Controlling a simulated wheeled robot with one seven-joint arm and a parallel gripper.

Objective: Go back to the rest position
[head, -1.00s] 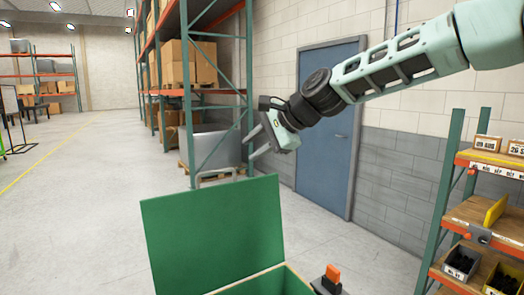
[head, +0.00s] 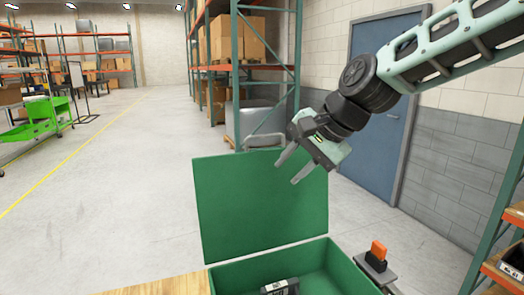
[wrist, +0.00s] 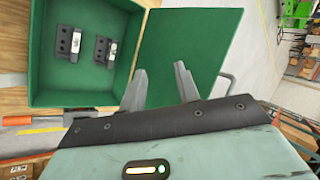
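My gripper (head: 287,169) is in the air above the green box, in front of its raised lid (head: 262,215) in the head view. Its two fingers are apart with nothing between them. In the wrist view my gripper (wrist: 160,82) shows its fingers spread in front of the green lid (wrist: 185,40). The green box (head: 340,262) stands open. Inside it the wrist view shows two dark parts with silvery pieces, one at the left (wrist: 70,43) and one at the right (wrist: 105,52). The head view shows only one dark part (head: 281,287), cut by the lower edge.
An orange-topped device (head: 377,255) stands right of the box. A wooden surface (head: 160,286) lies at lower left. A tall rack (head: 240,60) with cartons, a blue door (head: 385,130) and a shelf at the right (head: 500,250) surround it.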

